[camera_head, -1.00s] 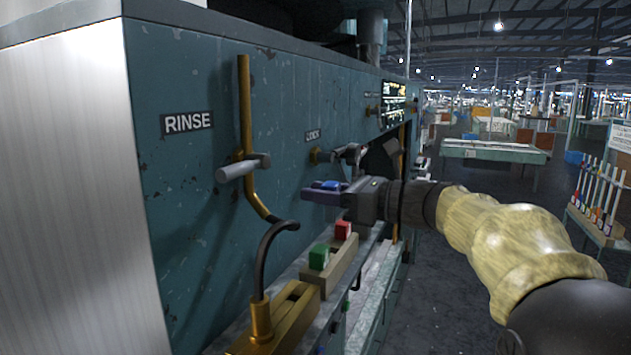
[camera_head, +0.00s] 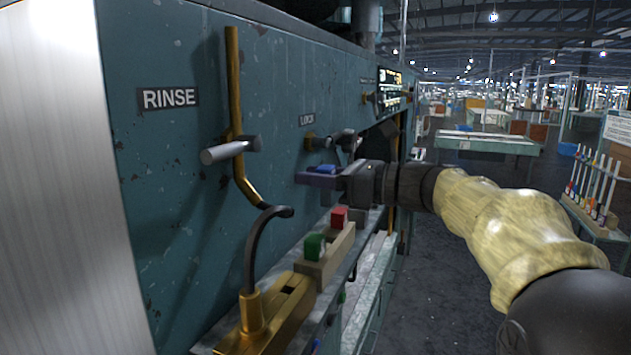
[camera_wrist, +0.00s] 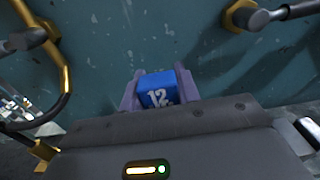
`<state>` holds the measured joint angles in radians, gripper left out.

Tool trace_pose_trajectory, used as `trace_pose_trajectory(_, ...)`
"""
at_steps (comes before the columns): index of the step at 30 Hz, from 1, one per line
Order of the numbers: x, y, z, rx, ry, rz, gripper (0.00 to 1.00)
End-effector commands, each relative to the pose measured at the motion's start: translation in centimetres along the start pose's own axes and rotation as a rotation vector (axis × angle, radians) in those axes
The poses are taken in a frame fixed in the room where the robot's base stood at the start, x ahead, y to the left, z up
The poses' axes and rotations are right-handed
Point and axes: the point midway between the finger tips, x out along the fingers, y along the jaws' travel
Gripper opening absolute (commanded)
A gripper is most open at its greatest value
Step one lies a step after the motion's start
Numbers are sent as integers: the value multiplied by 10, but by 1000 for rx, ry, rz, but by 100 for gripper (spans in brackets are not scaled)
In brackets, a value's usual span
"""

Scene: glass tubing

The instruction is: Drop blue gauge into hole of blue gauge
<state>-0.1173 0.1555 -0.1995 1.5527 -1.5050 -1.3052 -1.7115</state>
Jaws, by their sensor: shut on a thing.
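My gripper (camera_head: 318,178) is shut on the blue gauge (camera_head: 322,168), whose blue top shows between the purple fingers. In the wrist view the blue gauge (camera_wrist: 158,92) bears a white "12" and sits between the two fingertips. My gripper holds it in the air in front of the teal machine panel. A beige gauge rack (camera_head: 327,262) lies below and slightly nearer, with a green gauge (camera_head: 315,246) and a red gauge (camera_head: 339,217) standing in it. I cannot make out the hole for the blue gauge in either view.
A brass pipe with a grey handle (camera_head: 230,150) stands out from the panel at left. A lock lever (camera_head: 320,142) is just above my gripper. A brass block (camera_head: 275,310) with a black hose is on the ledge in front. The aisle at right is open.

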Motion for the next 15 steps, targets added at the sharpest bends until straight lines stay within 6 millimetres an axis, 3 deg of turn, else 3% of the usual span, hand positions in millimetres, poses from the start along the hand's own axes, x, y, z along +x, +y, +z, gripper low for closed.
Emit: trace_pose_trajectory(15, -2, -2, -40, 1, -1, -5, 6)
